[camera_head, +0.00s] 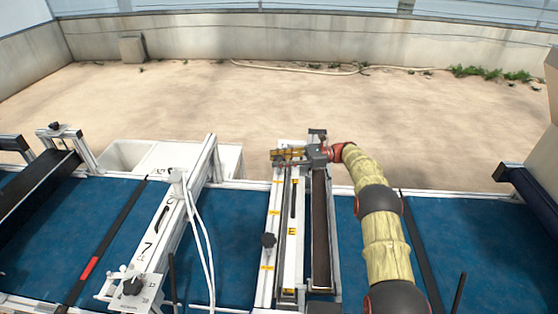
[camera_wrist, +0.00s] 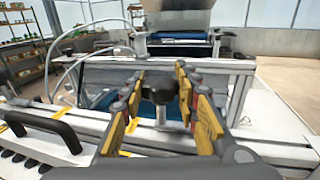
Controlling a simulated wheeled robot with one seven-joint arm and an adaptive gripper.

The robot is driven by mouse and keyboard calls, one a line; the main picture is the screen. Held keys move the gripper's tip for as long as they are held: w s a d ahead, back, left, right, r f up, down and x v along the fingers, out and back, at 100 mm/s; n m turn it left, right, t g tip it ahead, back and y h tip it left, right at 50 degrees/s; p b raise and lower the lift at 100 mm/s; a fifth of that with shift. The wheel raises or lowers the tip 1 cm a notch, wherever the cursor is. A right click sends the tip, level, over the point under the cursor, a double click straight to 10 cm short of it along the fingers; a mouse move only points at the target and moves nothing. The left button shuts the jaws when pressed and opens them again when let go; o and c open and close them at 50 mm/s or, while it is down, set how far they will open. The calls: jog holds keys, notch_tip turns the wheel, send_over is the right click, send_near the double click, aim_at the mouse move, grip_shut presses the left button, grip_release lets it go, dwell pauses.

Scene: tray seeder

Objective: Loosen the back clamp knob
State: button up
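A black clamp knob (camera_wrist: 160,86) on a light post stands between my fingertips in the wrist view. My gripper (camera_wrist: 160,74) is open, with yellow-padded fingers on the left and right of the knob. A gap seems to show on each side, but contact cannot be judged surely. In the head view my gripper (camera_head: 282,155) is at the far end of the middle rail assembly, pointing left. The knob between its fingers cannot be made out there.
A blue belt (camera_head: 235,225) runs beneath the rails. A left rail (camera_head: 180,215) carries white cables and a black knob (camera_head: 133,286) at its near end. A black handle (camera_wrist: 45,128) rises at left in the wrist view. Open floor (camera_head: 240,105) lies beyond the machine.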

jog(key=o, duration=0.4)
jog(key=shift+v, duration=6)
jog(key=shift+r, duration=0.1)
